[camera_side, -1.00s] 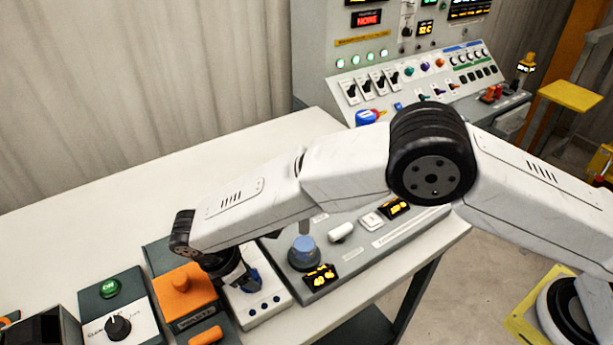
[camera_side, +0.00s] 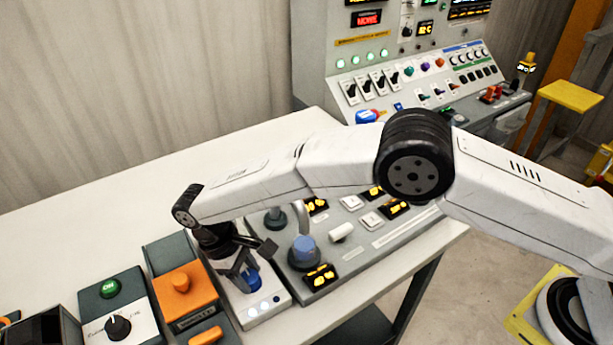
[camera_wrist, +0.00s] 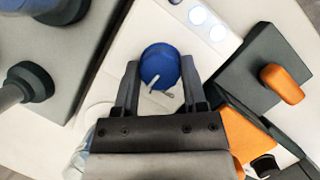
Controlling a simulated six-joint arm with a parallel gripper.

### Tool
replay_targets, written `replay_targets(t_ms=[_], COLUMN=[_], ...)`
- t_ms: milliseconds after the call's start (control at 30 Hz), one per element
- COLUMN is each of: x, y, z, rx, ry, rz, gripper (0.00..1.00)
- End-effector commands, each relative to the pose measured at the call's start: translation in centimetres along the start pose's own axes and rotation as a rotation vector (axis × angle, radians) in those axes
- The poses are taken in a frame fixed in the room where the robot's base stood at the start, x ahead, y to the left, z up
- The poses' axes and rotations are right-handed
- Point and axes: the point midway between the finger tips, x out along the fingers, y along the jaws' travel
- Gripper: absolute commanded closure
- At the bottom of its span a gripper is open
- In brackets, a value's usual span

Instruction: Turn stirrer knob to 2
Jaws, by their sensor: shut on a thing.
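A round blue knob (camera_wrist: 160,64) with a pale pointer mark stands on a white box, and it also shows low between my jaws in the side view (camera_side: 252,281). I take it as the stirrer knob. My gripper (camera_wrist: 160,84) is shut on it, with one finger on each side. The white box (camera_side: 272,318) has a row of three small round lamps beside the knob. Two lamps (camera_wrist: 208,24) glow white in the wrist view; the third is dark blue at the picture's top edge. I cannot read any numbers around the knob.
An orange-topped unit (camera_side: 187,290) stands close on the left of the white box. A grey panel (camera_side: 325,285) with a blue-topped knob (camera_side: 304,248) and lit displays is close on the right. The white table (camera_side: 120,215) behind is clear.

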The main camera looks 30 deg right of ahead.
Motion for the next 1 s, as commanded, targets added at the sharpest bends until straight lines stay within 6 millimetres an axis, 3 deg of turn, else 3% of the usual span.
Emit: replay_targets(t_ms=[333,867,900,1000], x=[-0.06,-0.04,-0.04,-0.03], y=[0.04,0.05,0.05,0.06], z=[-0.06,-0.07,-0.07,-0.06], rx=[0.167,0.195,0.195,0.195], ry=[0.004,0.005,0.005,0.004], rz=[-0.071,-0.081,-0.081,-0.081], gripper=[1.00,1.00,0.36,0.10])
